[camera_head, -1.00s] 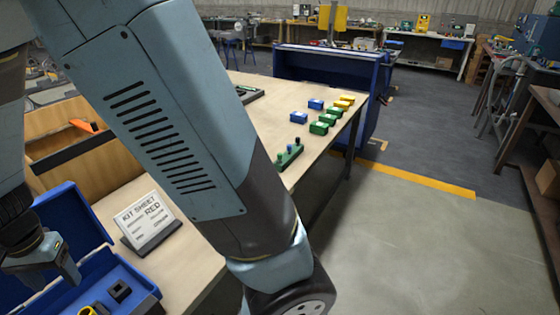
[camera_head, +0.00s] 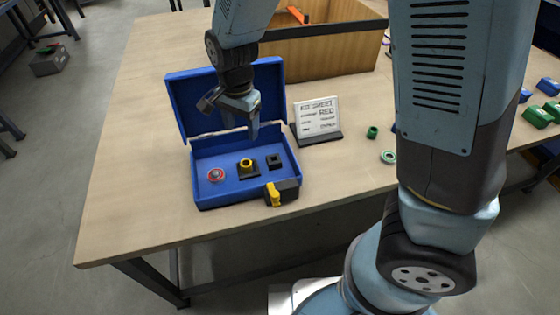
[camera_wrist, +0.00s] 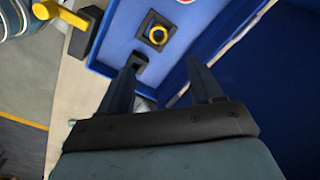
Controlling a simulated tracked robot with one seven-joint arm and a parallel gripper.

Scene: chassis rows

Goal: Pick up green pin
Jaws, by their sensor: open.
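A small dark green cylinder (camera_head: 372,132) stands on the table right of the kit sheet. I cannot tell if it is the green pin. A pale green ring (camera_head: 388,157) lies just in front of it. My gripper (camera_head: 254,136) is open and empty above the open blue case (camera_head: 203,194), well left of the green pieces. In the wrist view my gripper (camera_wrist: 163,66) shows its two fingers apart over the case floor, with a black square socket (camera_wrist: 139,60) by one fingertip.
The case holds a red-and-white disc (camera_head: 216,175), a yellow ring on a black base (camera_head: 246,164) and a black square socket (camera_head: 274,161). A yellow-handled black part (camera_head: 283,192) is at its front. A kit sheet (camera_head: 317,117) and wooden bin (camera_head: 310,52) stand behind.

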